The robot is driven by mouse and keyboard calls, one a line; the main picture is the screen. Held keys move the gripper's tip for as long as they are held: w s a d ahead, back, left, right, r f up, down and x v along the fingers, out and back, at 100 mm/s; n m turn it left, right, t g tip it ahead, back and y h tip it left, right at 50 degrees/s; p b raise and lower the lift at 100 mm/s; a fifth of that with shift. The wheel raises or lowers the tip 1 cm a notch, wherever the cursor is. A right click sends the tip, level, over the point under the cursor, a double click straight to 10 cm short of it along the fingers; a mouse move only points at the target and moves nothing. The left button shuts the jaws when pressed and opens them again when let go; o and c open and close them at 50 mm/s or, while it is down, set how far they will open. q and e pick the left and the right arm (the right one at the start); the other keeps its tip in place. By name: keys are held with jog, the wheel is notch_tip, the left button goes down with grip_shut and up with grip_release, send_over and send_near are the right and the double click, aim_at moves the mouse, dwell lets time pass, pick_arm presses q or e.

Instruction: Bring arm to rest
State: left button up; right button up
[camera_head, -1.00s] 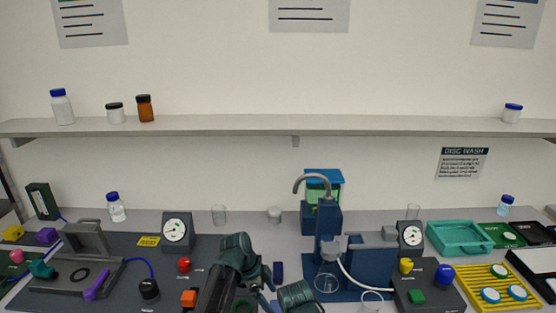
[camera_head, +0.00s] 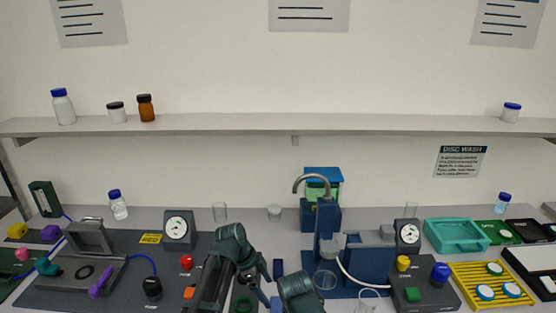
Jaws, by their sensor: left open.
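My left arm rises from the bottom edge, with a dark green joint above a black link. My left gripper (camera_head: 262,286) is open at the bottom middle, low over the bench, and only part of it shows. I see nothing between its fingers. A dark green rounded arm part of mine stands just right of it, cut by the bottom edge. My right gripper is not in view.
The left rig (camera_head: 70,277) has a clamp frame, a gauge (camera_head: 178,229) and a red knob (camera_head: 186,262). Right of my arm stand a blue pump stand (camera_head: 322,228), a glass (camera_head: 368,300), a control box (camera_head: 421,285) and a yellow rack (camera_head: 466,274). A shelf (camera_head: 240,126) runs above.

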aim_at(277, 305)
pick_arm(q)
jog(key=b+x, duration=0.7)
jog(key=x, duration=0.1)
jog(key=shift+f, duration=0.35)
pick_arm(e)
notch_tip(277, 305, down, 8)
pick_arm(q)
notch_tip(277, 305, up, 4)
jog(key=p, duration=0.4)
jog(key=shift+r, duration=0.15)
jog(key=shift+s+a+r+p, duration=0.1)
jog(key=shift+a+r+p, duration=0.05)
jog(key=shift+r+p, duration=0.15)
jog(key=s+a, duration=0.2)
jog(key=a, duration=0.2)
jog(key=s+a, duration=0.3)
jog(key=a, duration=0.1)
jog(key=s+a+p, duration=0.1)
jog(key=s+a, duration=0.2)
jog(key=a, duration=0.2)
jog(key=shift+s+a+r, duration=0.1)
jog(key=shift+r, duration=0.3)
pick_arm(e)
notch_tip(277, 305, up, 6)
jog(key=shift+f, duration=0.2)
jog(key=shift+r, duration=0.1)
